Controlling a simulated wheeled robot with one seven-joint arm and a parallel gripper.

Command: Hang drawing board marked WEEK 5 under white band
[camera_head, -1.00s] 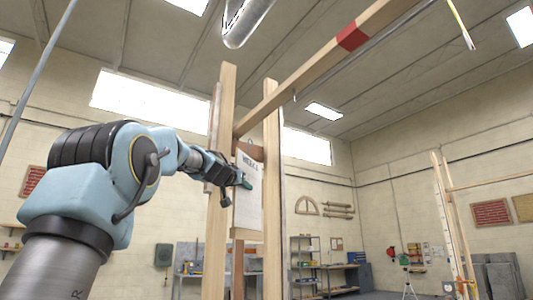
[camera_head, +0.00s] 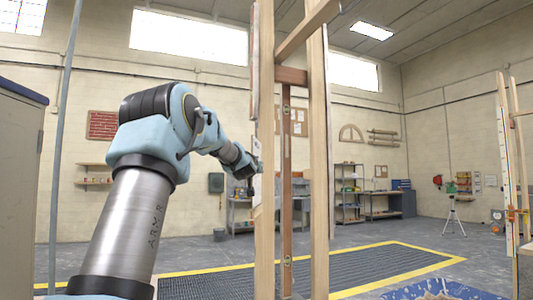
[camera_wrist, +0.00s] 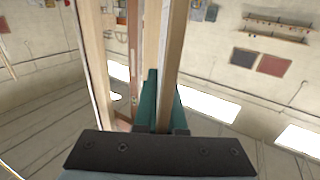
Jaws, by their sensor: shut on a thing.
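My gripper (camera_head: 256,164) is shut on the drawing board, beside the left wooden post. The board (camera_head: 257,188) shows only as a narrow pale sliver in the head view, partly hidden by the post. Its marking cannot be read now. In the wrist view, my green fingers (camera_wrist: 162,112) close on a thin light wooden edge (camera_wrist: 172,50), which runs away from the gripper. The overhead beam (camera_head: 306,28) shows only in part. No white band is visible on it.
Two upright posts (camera_head: 319,150) stand close to the gripper, with a darker crosspiece (camera_head: 291,76) between them. A thin grey pole (camera_head: 66,150) is at left. A yellow-edged dark mat (camera_head: 210,286) lies on the floor. Another wooden frame (camera_head: 507,170) stands at right.

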